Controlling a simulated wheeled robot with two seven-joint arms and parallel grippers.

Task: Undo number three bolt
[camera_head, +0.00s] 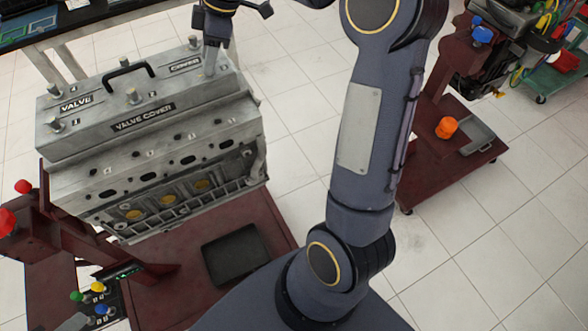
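The grey valve cover (100,105) sits on top of the engine block (170,165) and has a black handle. Bolt 1 (56,124) stands at its left front corner and bolt 2 (131,95) stands at the middle of the front edge. My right gripper (212,62) points down over the right front corner of the cover, in line after bolts 1 and 2. Its fingers hide the bolt spot there, so I cannot tell whether they are open or shut on the bolt. My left gripper is out of view.
More bolts stand along the cover's back edge (107,80). A dark red stand (200,290) with a black tray (236,254) is below the engine. Another red trainer stand (440,165) is at the right. Tiled floor lies between them.

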